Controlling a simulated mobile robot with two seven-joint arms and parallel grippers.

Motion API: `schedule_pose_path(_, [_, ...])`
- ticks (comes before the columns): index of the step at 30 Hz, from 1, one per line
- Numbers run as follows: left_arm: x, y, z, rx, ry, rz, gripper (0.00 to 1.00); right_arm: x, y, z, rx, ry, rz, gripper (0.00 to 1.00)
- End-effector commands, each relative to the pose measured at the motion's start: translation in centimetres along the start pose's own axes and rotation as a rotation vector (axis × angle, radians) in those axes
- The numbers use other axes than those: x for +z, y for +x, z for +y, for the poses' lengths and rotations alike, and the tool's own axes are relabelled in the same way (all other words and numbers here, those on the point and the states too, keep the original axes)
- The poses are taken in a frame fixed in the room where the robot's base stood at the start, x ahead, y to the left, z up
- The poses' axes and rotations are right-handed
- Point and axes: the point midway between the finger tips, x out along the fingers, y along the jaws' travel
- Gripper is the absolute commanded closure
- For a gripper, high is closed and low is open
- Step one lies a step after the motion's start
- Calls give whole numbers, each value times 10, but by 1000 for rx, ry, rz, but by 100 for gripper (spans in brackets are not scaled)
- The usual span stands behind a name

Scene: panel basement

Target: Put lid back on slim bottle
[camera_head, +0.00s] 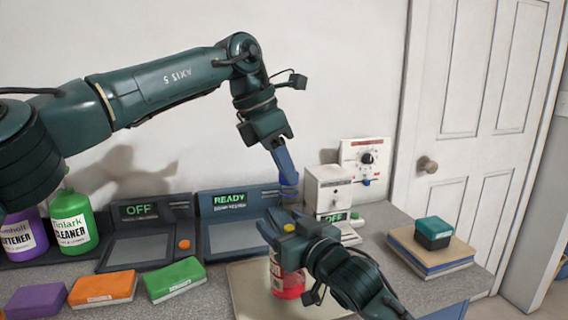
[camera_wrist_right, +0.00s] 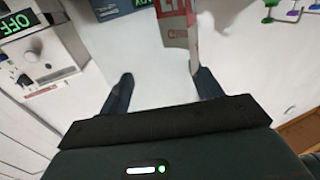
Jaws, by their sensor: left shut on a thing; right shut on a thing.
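The slim bottle (camera_head: 287,283) is red with a white label and stands on a pale mat on the counter. It also shows in the right wrist view as a red and white labelled body (camera_wrist_right: 178,28). My right gripper (camera_head: 276,232) is shut on the bottle and hides its upper part; its fingers also show in the wrist view (camera_wrist_right: 164,76). My left gripper (camera_head: 287,178) points down above the right one. It is shut on a small blue-purple piece, apparently the lid (camera_head: 289,192). The bottle's mouth is hidden, so I cannot tell whether the lid touches it.
The mat (camera_head: 246,290) lies under the bottle. Consoles reading OFF (camera_head: 140,245) and READY (camera_head: 235,236) stand behind. A green cleaner bottle (camera_head: 73,222) and several coloured blocks are at left. A white machine (camera_head: 328,190) and a book stack (camera_head: 432,256) are at right.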

Motion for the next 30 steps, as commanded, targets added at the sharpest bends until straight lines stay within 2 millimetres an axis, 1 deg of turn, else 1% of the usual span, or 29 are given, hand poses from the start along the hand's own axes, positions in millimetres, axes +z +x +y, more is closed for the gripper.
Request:
schedule_pose_path(18, [-5, 11, 0, -1, 0, 1, 90, 0, 0, 0, 0, 0, -1, 76])
schedule_pose_path(19, [-4, 11, 0, 0, 0, 1, 90, 0, 0, 0, 0, 0, -1, 99])
schedule_pose_path(23, [-4, 10, 1, -16, 41, 2, 90, 0, 0, 0, 0, 0, -1, 99])
schedule_pose_path(26, [-3, 11, 3, -64, 150, 3, 90, 0, 0, 0, 0, 0, -1, 99])
schedule_pose_path(30, [0, 10, 5, -138, 337, 3, 90, 0, 0, 0, 0, -1, -1, 99])
